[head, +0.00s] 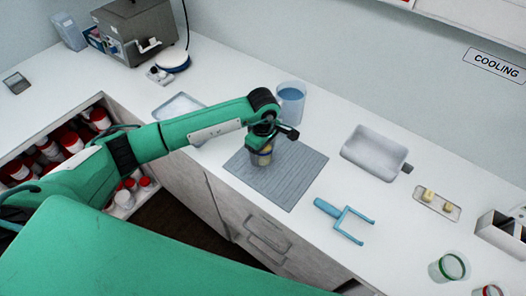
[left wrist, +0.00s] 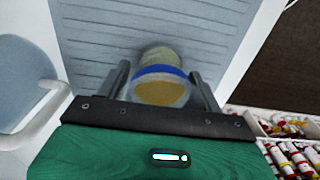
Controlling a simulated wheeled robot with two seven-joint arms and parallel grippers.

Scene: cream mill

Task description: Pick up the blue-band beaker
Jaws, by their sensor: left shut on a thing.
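The blue-band beaker (head: 262,157) stands on a grey ribbed mat (head: 297,172) on the counter, with a yellowish content inside. In the left wrist view, the beaker (left wrist: 160,87) shows its blue band and sits between the two fingers of my left gripper (left wrist: 163,92). In the head view, my left gripper (head: 262,143) is over the beaker from above and shut on it, hiding its upper part. I cannot tell whether the beaker's base touches the mat. My right gripper is not in view.
A jug with blue liquid (head: 290,101) stands just behind the mat. A grey tray (head: 374,153) and a blue forked tool (head: 345,220) lie to the right. A green-rimmed beaker (head: 449,267) is at front right. An open drawer of red-capped bottles (head: 62,147) is at left.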

